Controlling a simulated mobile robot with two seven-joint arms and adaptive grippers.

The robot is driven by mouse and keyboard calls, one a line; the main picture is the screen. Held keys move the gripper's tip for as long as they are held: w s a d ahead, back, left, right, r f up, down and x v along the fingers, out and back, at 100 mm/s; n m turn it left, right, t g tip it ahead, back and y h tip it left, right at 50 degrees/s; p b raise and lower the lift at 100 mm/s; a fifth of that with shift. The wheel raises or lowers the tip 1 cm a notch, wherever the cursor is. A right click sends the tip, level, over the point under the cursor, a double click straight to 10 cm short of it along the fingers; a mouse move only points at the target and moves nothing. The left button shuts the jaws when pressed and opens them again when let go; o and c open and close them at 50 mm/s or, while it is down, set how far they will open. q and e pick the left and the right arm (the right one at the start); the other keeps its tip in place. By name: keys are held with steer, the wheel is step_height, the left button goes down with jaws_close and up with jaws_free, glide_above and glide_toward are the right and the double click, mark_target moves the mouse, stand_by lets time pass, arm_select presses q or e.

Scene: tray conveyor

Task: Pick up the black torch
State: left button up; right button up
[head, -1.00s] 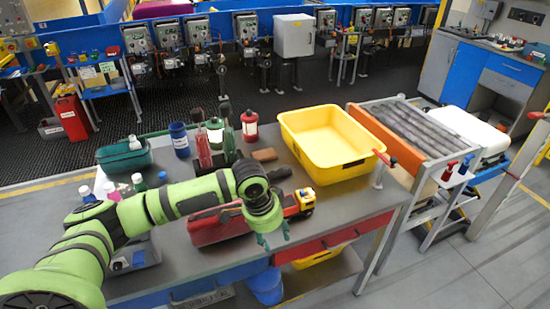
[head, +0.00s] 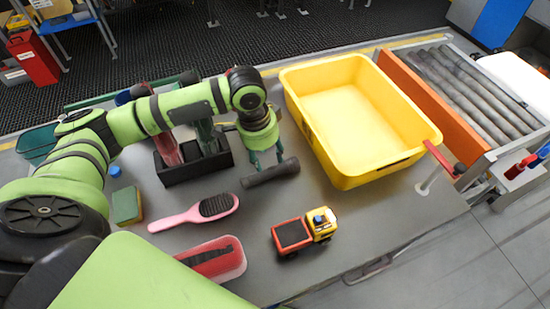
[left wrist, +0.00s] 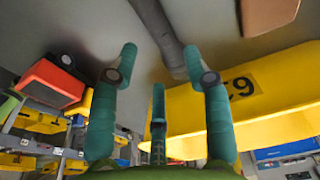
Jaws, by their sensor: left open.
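The black torch (head: 272,173) lies on the grey workbench, left of the yellow bin. It also shows in the left wrist view (left wrist: 160,30) as a dark cylinder at the top middle. My left gripper (head: 265,160) points down at the torch, its fingers open. In the left wrist view my left gripper (left wrist: 158,62) has its fingertips on either side of the torch's line. The head view shows the fingers overlapping the torch; I cannot tell whether they touch it. My right gripper is not in view.
The yellow bin (head: 390,165) stands close on the right. A dark caddy (head: 190,168) with bottles stands left. A roller conveyor (head: 470,90) is beyond the bin.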

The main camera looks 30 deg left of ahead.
mark_target(271, 173)
arm_select(q)
steer(key=f, duration=0.1)
steer(key=f+p, duration=0.1)
steer(key=shift+s+d+f, duration=0.3)
steer(key=shift+d, duration=0.05)
steer(key=f, duration=0.3)
steer(key=f+p, duration=0.1)
steer(key=shift+w+d+f, duration=0.1)
steer(key=shift+w+f, duration=0.05)
steer(key=shift+w, duration=0.2)
steer(key=shift+f, duration=0.15)
steer(key=shift+c, duration=0.4)
steer(key=c, duration=0.7)
steer(key=shift+c, duration=0.9)
steer(key=shift+w, duration=0.1)
steer(key=shift+r, duration=0.2)
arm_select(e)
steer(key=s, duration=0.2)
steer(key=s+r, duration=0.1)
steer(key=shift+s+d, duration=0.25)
